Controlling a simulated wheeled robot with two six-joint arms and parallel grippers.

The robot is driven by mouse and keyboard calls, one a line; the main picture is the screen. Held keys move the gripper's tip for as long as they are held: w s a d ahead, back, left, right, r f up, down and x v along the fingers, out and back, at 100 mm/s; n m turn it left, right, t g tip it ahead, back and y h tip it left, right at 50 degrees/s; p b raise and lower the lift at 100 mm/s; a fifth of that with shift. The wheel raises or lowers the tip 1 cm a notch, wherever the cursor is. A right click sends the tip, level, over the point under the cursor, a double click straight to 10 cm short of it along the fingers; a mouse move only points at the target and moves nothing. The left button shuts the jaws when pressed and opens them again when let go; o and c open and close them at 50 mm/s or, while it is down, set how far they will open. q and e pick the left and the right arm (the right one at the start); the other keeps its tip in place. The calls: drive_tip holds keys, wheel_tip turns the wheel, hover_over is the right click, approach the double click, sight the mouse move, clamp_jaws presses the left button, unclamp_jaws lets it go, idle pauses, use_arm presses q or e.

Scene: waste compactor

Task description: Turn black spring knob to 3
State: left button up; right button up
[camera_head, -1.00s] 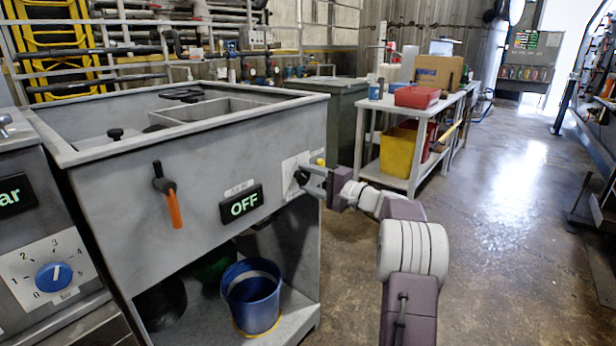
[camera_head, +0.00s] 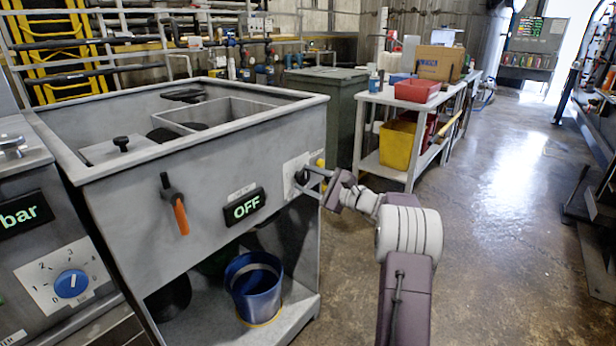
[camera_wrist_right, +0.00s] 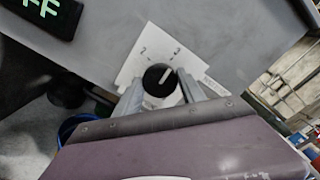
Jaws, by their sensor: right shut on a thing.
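The black spring knob (camera_wrist_right: 160,81) shows in the right wrist view on a white plate (camera_wrist_right: 134,67) with the digits 2 and 3. Its white pointer line slants up and to the right, toward the side of the 3. In the head view the knob (camera_head: 301,177) is a small dark shape on the grey machine's front, partly covered by the gripper. My right gripper (camera_head: 314,178) is shut on the knob, and its two grey fingers (camera_wrist_right: 162,87) lie on either side of it. My left gripper is not in view.
An OFF display (camera_head: 244,206) and an orange-tipped black lever (camera_head: 174,204) are on the same front, left of the knob. A yellow button (camera_head: 320,164) sits close to the gripper. A blue bucket (camera_head: 254,291) stands on the lower shelf.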

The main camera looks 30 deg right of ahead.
drive_tip(key=shift+f+m, duration=0.1)
drive_tip(key=shift+m, duration=0.2)
drive_tip(key=o, duration=1.3)
drive_tip(key=shift+o, duration=0.2)
drive_tip(key=shift+s+d, duration=0.2)
drive_tip(key=shift+s, duration=0.1)
drive_tip(key=p+v, duration=0.2)
drive_tip(key=v, duration=0.6)
drive_tip(key=shift+s, duration=0.2)
